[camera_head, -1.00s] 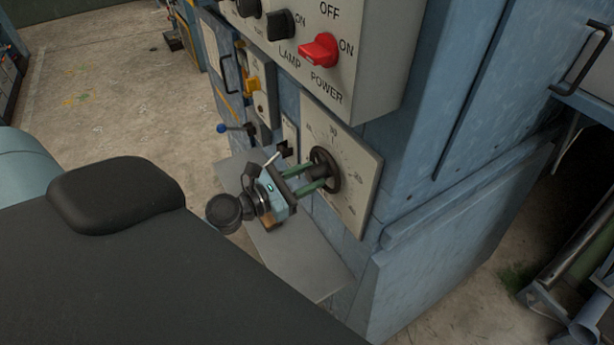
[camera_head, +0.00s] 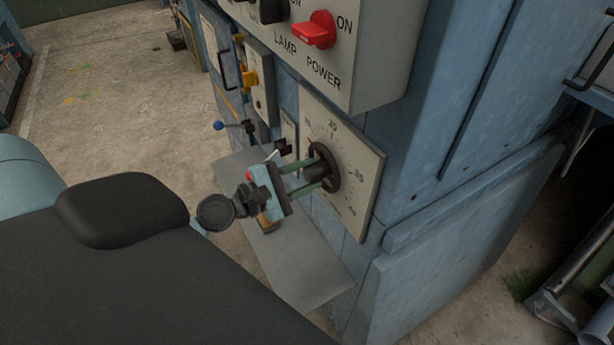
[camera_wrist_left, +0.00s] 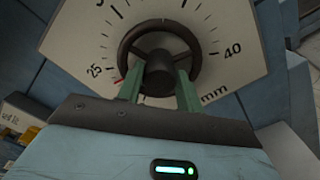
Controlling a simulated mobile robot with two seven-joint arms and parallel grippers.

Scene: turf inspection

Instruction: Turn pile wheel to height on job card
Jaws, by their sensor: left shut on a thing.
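The pile wheel (camera_head: 325,168) is a dark spoked handwheel on a pale dial plate (camera_head: 358,190). It also shows in the left wrist view (camera_wrist_left: 187,35), where the dial carries 25, 40 and "mm". A small red mark (camera_wrist_left: 118,80) at the wheel's rim lies close to the 25. My left gripper (camera_head: 318,173) has its green fingers shut on the wheel's hub, square to the dial. In the left wrist view its fingers (camera_wrist_left: 160,88) sit on either side of the hub. My right gripper is out of view. I cannot make out a job card.
A grey control box (camera_head: 370,50) with a red power switch (camera_head: 314,30) overhangs the dial. A grey shelf (camera_head: 310,275) juts out below. Open floor lies at left.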

